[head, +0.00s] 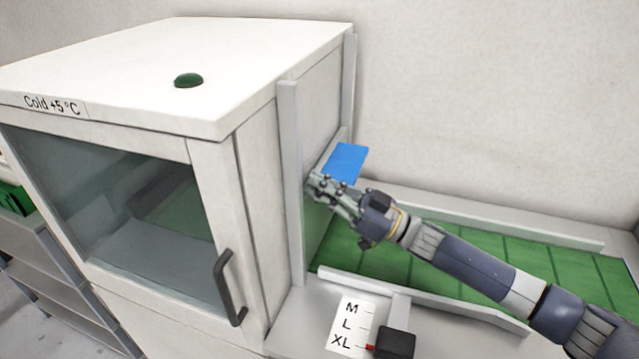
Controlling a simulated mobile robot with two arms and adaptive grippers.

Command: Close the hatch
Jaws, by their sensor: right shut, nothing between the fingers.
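The hatch (320,112) is a pale panel on the right side of the white cold cabinet, between two upright grey rails. A flat blue tab (346,159) sticks out near its lower part. My right gripper (316,188) is shut and empty, just below the blue tab and close to the near rail. It hides part of the hatch's lower edge, so I cannot tell whether it touches the hatch or how wide the gap beneath is. My left gripper is not in view.
A green belt (455,263) with grey side rails runs from the cabinet's side to the right, under my right arm. A size card (350,322) and a small black box (395,343) are in front. The cabinet's glass door (120,215) is shut.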

